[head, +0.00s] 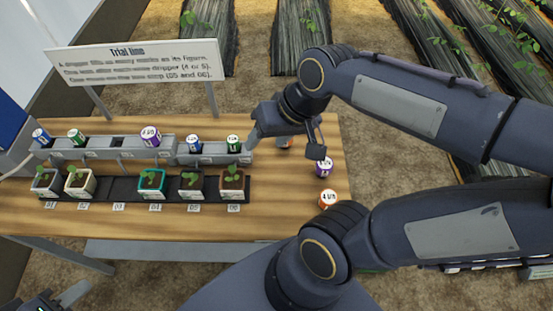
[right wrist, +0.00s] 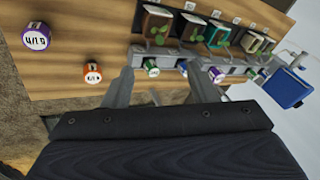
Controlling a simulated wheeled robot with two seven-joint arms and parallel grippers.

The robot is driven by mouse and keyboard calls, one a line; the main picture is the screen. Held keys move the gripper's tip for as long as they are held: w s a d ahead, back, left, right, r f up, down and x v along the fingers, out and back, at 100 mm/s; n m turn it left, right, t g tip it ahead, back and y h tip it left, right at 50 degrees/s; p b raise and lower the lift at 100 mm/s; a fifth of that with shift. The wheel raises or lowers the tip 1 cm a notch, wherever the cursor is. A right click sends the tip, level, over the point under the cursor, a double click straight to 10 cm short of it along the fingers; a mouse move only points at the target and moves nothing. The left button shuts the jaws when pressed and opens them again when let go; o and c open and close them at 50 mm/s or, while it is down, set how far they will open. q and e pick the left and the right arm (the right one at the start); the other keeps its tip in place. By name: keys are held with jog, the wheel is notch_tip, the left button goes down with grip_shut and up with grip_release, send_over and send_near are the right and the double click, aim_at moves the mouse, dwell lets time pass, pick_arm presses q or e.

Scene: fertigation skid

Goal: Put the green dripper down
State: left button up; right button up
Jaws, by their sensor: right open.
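A green dripper (head: 233,143) sits upright in the right-end socket of the grey rail (head: 167,151). Another green dripper (head: 77,137) sits near the rail's left end. My right gripper (head: 284,141) is open and empty, just right of the rail's end. In the right wrist view, the end green dripper (right wrist: 151,69) shows beyond and between the open fingers (right wrist: 160,84), apart from them as far as I can tell. My left gripper (head: 58,300) is only partly visible at the lower left corner, and its opening is unclear.
Loose purple (head: 324,167) and orange (head: 328,200) drippers stand on the table's right. Potted seedlings (head: 151,184) line the front. A sign (head: 138,62) stands behind.

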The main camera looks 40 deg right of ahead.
jog(key=shift+n+t+y, duration=0.3)
jog(key=shift+n+t, duration=0.5)
jog(key=s, duration=0.1)
jog(key=s+a, duration=0.1)
jog(key=s, duration=0.1)
jog(key=s+f, duration=0.1)
jog(key=s, duration=0.1)
jog(key=shift+a+f, duration=0.1)
jog(key=shift+a, duration=0.3)
